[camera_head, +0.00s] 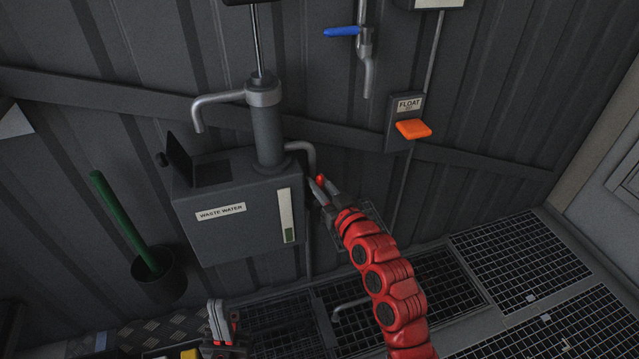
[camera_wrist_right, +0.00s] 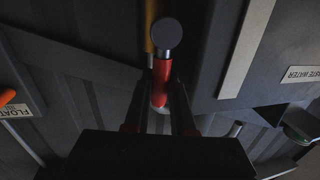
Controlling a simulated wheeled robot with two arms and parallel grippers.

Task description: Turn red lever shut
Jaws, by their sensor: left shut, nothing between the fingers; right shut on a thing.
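The red lever (camera_head: 320,179) shows as a small red tip beside the right side of the waste water tank. My right gripper (camera_head: 324,189) reaches up to it and is shut on it. In the right wrist view the red lever (camera_wrist_right: 160,82) stands between the two fingers of my right gripper (camera_wrist_right: 162,100). A dark round cap sits at its upper end, in front of a yellow-brown pipe (camera_wrist_right: 154,25). In the head view the gripper hides most of the lever. My left gripper (camera_head: 218,318) is low in the view, shut and empty, apart from the lever.
The grey waste water tank (camera_head: 240,235) carries a hand pump (camera_head: 265,120). A blue-handled tap (camera_head: 345,31) and an orange float switch (camera_head: 413,128) are on the wall. A green stick stands in a dark bucket (camera_head: 160,285) at left. Floor grates (camera_head: 520,260) lie below right.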

